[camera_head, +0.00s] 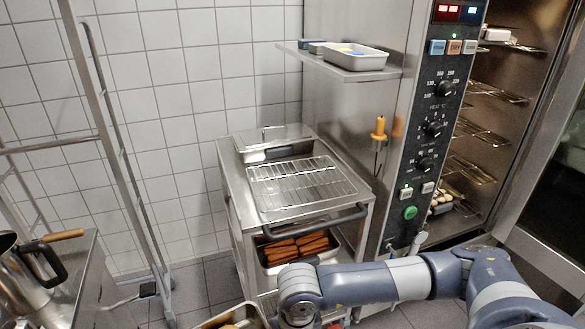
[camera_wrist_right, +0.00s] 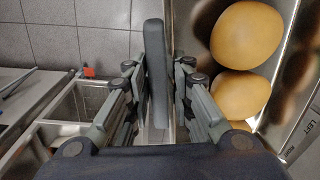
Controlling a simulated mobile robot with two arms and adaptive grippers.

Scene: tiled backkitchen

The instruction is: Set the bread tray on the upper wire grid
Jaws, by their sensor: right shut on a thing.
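The bread tray (camera_head: 250,308) is at the bottom edge of the head view, mostly cut off, with a bit of yellow-brown bread showing. Another wire grid (camera_head: 300,182) lies bare on the trolley top. My left gripper is out of view.
The steel trolley (camera_head: 228,190) has a covered pan (camera_head: 272,142) behind its grid and a pan of sausages (camera_head: 297,247) below. A shelf (camera_head: 340,66) holds a tray. The oven's control panel (camera_head: 430,125) stands between trolley and oven opening. A pot (camera_head: 22,275) is at left.

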